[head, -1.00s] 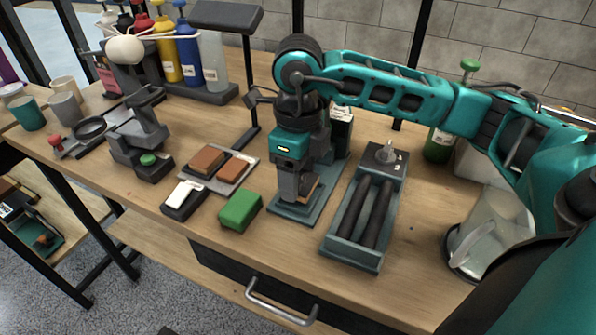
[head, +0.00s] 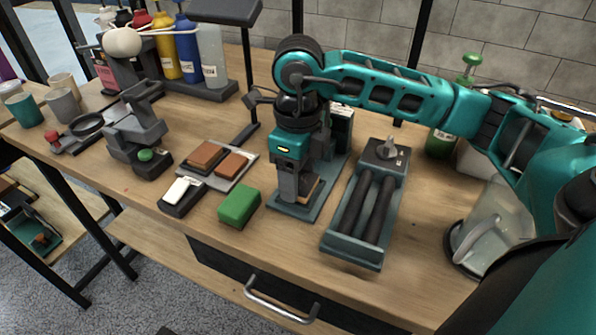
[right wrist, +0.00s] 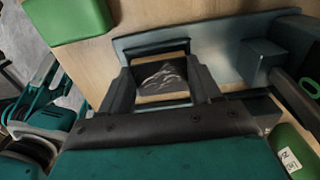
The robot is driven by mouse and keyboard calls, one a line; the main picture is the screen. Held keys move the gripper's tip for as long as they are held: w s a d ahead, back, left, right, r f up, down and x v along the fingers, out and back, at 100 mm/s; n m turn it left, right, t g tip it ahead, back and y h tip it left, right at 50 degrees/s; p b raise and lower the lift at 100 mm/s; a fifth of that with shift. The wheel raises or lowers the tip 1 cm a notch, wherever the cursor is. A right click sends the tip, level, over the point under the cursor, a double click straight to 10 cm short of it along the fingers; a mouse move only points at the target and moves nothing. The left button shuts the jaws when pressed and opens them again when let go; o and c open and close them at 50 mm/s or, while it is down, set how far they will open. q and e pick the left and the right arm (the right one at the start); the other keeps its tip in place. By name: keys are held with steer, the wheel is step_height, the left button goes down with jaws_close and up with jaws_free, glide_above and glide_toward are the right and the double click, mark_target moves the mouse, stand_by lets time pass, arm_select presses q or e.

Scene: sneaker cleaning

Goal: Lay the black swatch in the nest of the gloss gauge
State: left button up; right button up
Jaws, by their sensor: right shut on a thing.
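The black swatch (right wrist: 161,76) shows in the right wrist view as a dark face with a pale grey streak and tan edges, between my fingers. In the head view its tan side (head: 309,187) shows by the fingertips. My right gripper (head: 294,197) points down and is shut on the swatch. It is over the front part of the teal base plate of the gloss gauge (head: 292,210). The gauge plate also shows in the right wrist view (right wrist: 222,47). The fingers hide most of the nest, and I cannot tell whether the swatch touches its floor. My left gripper is out of view.
A green block (head: 239,207) lies close left of the gauge. A tray with two dark rollers (head: 368,205) stands close right. A tray of brown blocks (head: 235,165), a white-topped brush (head: 182,195) and a glass jug (head: 490,235) are also on the bench (head: 420,230).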

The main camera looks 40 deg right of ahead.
steer(key=shift+f, duration=0.25)
steer(key=shift+r, duration=0.15)
steer(key=shift+r, duration=0.4)
stand_by(1.8)
steer(key=shift+f+b, duration=0.2)
steer(key=shift+b, duration=0.15)
steer(key=shift+f+b, duration=0.3)
steer(key=shift+r, duration=0.1)
steer(key=shift+r+p, duration=0.35)
steer(key=shift+r, duration=0.05)
